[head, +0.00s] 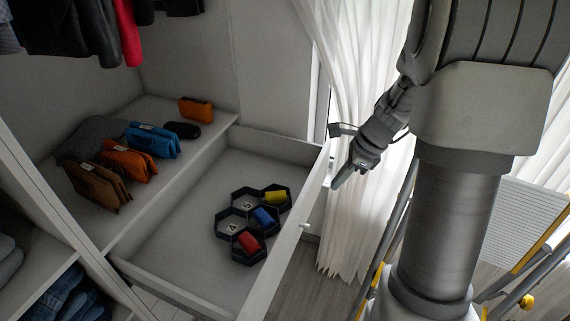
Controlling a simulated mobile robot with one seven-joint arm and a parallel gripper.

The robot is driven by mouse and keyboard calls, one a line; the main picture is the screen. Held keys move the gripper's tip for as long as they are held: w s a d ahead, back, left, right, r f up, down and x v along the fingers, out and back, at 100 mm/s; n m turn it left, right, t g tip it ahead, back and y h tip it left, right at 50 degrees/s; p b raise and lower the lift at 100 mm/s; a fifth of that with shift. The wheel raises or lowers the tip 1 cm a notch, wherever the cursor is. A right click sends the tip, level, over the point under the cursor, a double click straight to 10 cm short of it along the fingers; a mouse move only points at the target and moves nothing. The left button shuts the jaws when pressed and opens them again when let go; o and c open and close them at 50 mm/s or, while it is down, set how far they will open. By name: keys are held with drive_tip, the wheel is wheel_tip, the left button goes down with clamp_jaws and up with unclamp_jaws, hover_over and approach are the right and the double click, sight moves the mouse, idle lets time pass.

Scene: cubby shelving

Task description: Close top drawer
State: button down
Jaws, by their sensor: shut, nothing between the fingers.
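The top drawer (281,263) is pulled out from the pale cubby unit, its front panel running diagonally at the middle of the head view. A small knob shows on the panel's outer side. Inside the drawer lies a dark hexagonal organizer (233,217) with red, blue and yellow items in its cells. My gripper (338,184) is shut and empty, pointing down just outside the far end of the drawer front. I cannot tell whether its tip touches the panel.
Several pouches, orange, blue and brown, stand on the shelf (180,108) behind the drawer. Dark clothes and a red one hang above. Folded jeans (68,298) lie in a lower cubby at left. A white curtain (352,235) hangs beside the drawer; a yellow-edged ladder-like frame stands at right.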

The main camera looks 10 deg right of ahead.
drive_tip(key=w+a+f+m+b, duration=0.1)
drive_tip(key=w+a+f+b, duration=0.1)
drive_tip(key=f, duration=0.4)
drive_tip(key=w+a+f+m+b, duration=0.1)
drive_tip(key=w+a+f+b, duration=0.1)
drive_tip(key=f, duration=0.5)
drive_tip(key=shift+w+a+f+b, duration=0.25)
drive_tip(key=shift+w+a+b, duration=0.1)
drive_tip(key=shift+w+b, duration=0.35)
